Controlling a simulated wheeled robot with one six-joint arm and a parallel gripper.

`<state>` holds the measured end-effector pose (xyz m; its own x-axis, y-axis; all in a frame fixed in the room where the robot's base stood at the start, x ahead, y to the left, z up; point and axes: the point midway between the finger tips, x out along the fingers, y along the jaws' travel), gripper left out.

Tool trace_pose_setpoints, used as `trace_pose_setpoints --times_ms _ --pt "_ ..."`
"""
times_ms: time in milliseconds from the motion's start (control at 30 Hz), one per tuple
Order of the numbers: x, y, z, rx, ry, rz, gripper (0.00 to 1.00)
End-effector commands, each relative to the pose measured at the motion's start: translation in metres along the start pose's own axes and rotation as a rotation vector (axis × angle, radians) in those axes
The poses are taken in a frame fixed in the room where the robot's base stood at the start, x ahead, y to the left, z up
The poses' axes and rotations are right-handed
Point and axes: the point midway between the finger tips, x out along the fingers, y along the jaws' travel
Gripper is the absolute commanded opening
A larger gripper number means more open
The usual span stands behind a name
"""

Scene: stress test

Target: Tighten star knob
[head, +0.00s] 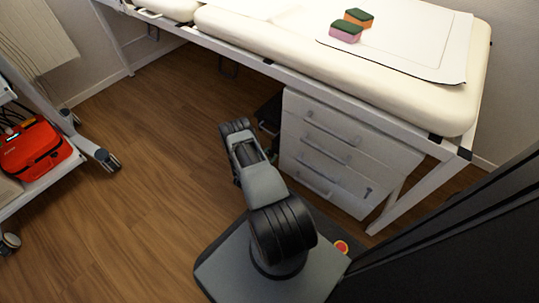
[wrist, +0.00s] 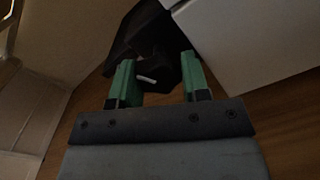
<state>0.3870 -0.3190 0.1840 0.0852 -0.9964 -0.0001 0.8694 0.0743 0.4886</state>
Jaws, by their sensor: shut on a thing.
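In the wrist view my gripper (wrist: 158,72) has its two green fingers on either side of a black thing, which I take to be the star knob (wrist: 155,58). It is shut on this knob, which is dark and shows a small white mark near the fingers. The knob's lobes are hard to make out in the shadow. In the head view my arm reaches away from my base towards the floor left of the drawer unit, and the fingers and knob cannot be made out there.
A white drawer unit (head: 335,150) stands under the padded couch (head: 330,62), close to the right of my arm. A dark object (head: 268,115) is beside the unit. Two sponges (head: 346,32) lie on the couch. A red case (head: 35,148) sits on a shelf at left. The wooden floor (head: 150,160) is clear.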

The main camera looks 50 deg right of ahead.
Motion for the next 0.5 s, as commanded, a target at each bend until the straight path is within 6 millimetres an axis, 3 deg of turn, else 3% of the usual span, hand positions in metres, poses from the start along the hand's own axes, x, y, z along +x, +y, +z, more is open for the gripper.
trace_pose_setpoints --times_ms 500 --pt "0.0003 0.0001 -0.0002 0.346 -0.001 0.000 0.19"
